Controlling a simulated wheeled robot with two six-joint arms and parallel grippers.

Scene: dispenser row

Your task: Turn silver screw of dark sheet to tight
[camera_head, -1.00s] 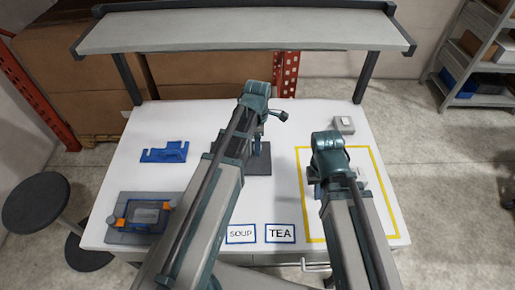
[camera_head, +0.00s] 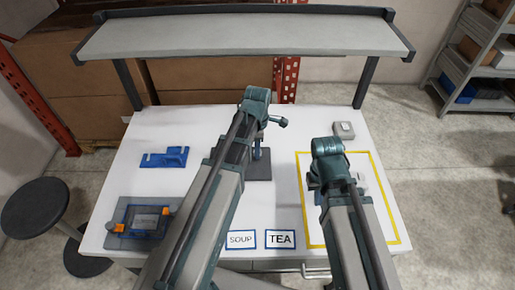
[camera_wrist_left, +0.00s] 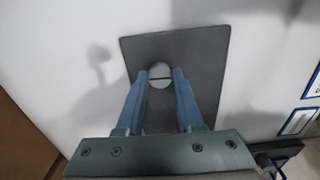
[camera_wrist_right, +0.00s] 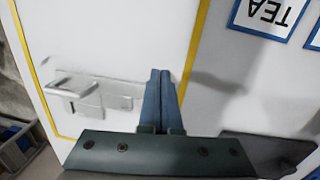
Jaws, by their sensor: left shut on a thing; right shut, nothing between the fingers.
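The dark sheet (camera_head: 258,168) lies flat on the white table, partly hidden by my left arm in the head view. It fills the middle of the left wrist view (camera_wrist_left: 205,62). The silver screw (camera_wrist_left: 160,74) shows there as a round head with a dark slot running roughly across the picture. My left gripper (camera_wrist_left: 160,76) is shut on the screw, one blue finger at each side of its head. It also shows in the head view (camera_head: 259,153). My right gripper (camera_wrist_right: 161,75) is shut and empty above the table, inside the yellow outline.
A blue bracket (camera_head: 164,157) lies at the left of the table. A grey device with orange clips (camera_head: 143,220) stands at the front left. SOUP (camera_head: 241,240) and TEA (camera_head: 280,239) labels lie at the front edge. A small pale box (camera_head: 344,130) stands at the back right.

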